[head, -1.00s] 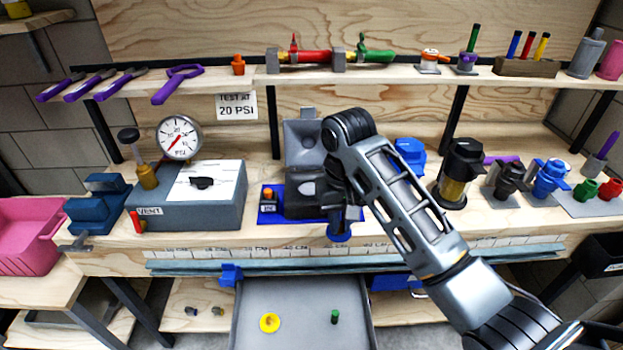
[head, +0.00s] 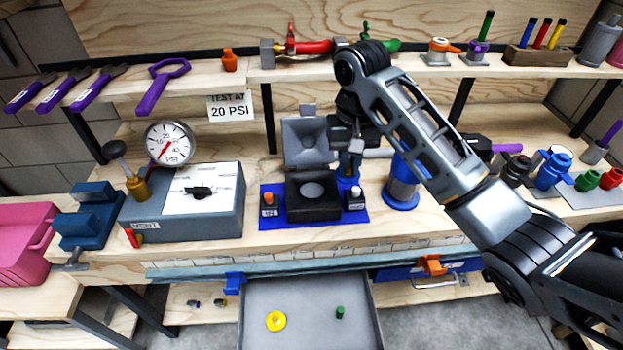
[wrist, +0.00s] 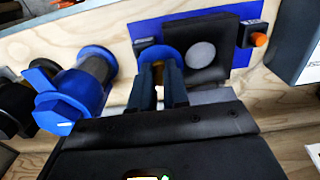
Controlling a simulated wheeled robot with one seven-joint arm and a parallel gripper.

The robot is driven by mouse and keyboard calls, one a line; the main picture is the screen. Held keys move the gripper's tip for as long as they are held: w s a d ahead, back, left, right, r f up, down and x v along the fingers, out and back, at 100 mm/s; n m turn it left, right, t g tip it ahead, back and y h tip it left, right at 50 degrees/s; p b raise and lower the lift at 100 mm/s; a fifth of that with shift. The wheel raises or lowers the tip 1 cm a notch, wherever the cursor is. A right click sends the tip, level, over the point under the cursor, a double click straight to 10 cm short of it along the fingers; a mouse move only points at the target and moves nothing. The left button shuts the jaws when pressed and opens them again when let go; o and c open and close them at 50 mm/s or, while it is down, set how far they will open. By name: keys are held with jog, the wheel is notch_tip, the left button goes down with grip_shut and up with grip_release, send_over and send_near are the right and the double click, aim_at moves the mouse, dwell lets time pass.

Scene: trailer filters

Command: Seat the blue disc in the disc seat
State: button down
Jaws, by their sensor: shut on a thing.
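The disc seat appears to be the round grey recess (head: 312,190) in a black block on a blue mat, with a grey lid standing open behind it. It also shows in the wrist view (wrist: 201,54). My gripper (head: 349,150) is shut on the blue disc (head: 348,170), above the mat's right side and to the right of the recess. In the wrist view the blue disc (wrist: 157,51) shows past the fingertips of my gripper (wrist: 160,72), beside the black block. The fingers partly hide the disc, so its exact tilt and height are unclear.
A blue and grey cylinder (head: 402,185) stands close to the right. An orange button (head: 268,198) and a white button (head: 355,195) flank the block. A grey gauge box (head: 190,205) is at left. A tray (head: 300,310) below holds a yellow ring and a green peg.

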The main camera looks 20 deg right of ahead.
aim_at(312, 192)
jog(key=w+a+f+b, duration=0.1)
jog(key=w+a+f, duration=0.1)
jog(key=w, duration=0.1)
jog(key=shift+a+f, duration=0.3)
jog(key=w+a+f+b, duration=0.2)
jog(key=w, duration=0.1)
jog(key=shift+w+a+f, duration=0.25)
jog(key=shift+a+f, duration=0.05)
jog(key=shift+a, duration=0.05)
jog(key=shift+f, duration=2.05)
jog(key=shift+f, duration=0.15)
jog(key=c, duration=1.1)
grip_release()
